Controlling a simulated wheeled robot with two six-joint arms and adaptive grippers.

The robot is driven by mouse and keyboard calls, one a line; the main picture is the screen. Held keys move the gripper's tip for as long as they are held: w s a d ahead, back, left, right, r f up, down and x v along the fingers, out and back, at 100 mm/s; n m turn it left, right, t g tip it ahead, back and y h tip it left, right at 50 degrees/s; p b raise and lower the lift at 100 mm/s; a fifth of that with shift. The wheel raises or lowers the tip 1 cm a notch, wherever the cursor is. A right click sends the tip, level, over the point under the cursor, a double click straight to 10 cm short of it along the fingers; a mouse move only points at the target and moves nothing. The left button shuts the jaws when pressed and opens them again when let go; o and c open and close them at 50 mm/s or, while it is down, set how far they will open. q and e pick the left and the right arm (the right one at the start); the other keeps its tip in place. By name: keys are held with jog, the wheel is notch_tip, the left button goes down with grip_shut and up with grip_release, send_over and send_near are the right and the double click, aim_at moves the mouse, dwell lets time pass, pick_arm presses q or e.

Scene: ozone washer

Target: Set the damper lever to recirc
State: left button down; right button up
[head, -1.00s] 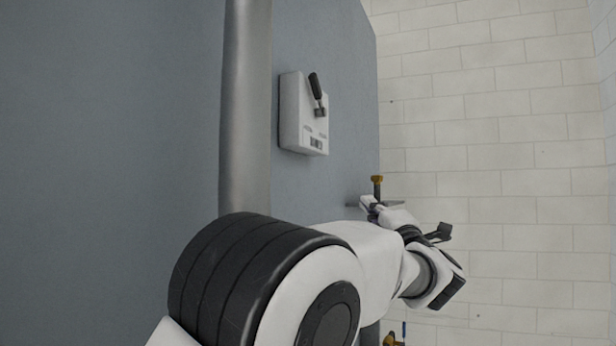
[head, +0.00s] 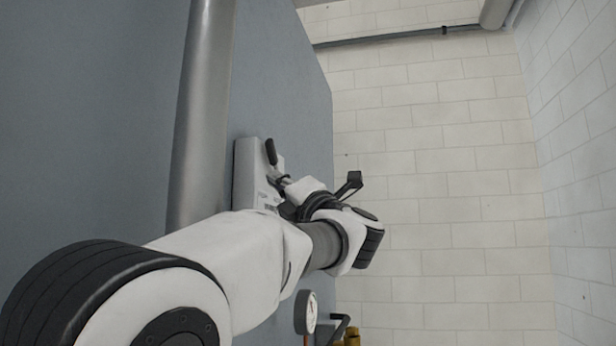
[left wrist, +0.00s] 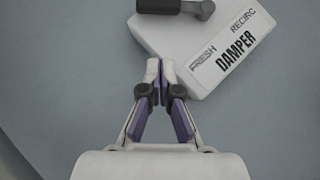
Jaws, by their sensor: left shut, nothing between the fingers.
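The damper box (head: 243,176) is a white plate on the blue-grey panel, partly hidden by my left gripper in the head view. Its dark lever (head: 270,151) points up in that view. In the left wrist view the box (left wrist: 190,45) carries a label (left wrist: 230,52) reading FRESH, RECIRC and DAMPER, and the lever (left wrist: 170,6) lies across the top edge, pointing left toward the FRESH side. My left gripper (head: 277,181) is close to the box; in the wrist view its fingertips (left wrist: 160,66) are together and empty, at the box's lower left edge, apart from the lever. My right gripper is not visible.
A vertical metal pipe (head: 203,110) runs along the panel (head: 285,80) left of the box. A round gauge (head: 306,312) and brass fittings (head: 351,337) are below my left arm. The brick wall (head: 430,170) stands to the right, with open room before it.

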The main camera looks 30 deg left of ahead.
aim_at(272, 161)
pick_arm(q)
jog(key=p+x, duration=0.2)
jog(key=x, duration=0.2)
jog(key=shift+w+a+r, duration=0.1)
jog(key=shift+r, duration=0.2)
jog(key=shift+w+a+r+p, duration=0.2)
jog(key=shift+w+r+p, duration=0.2)
jog(key=shift+r+p, duration=0.2)
jog(key=shift+w+a+r+p, duration=0.2)
jog(key=shift+w+r+p, duration=0.25)
jog(key=shift+p, duration=0.2)
jog(key=shift+w+r, duration=0.15)
jog(key=shift+w, duration=0.15)
jog(key=shift+w+d, duration=0.1)
jog(key=shift+w, duration=0.15)
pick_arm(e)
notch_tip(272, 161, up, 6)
pick_arm(q)
jog(key=shift+s, duration=0.1)
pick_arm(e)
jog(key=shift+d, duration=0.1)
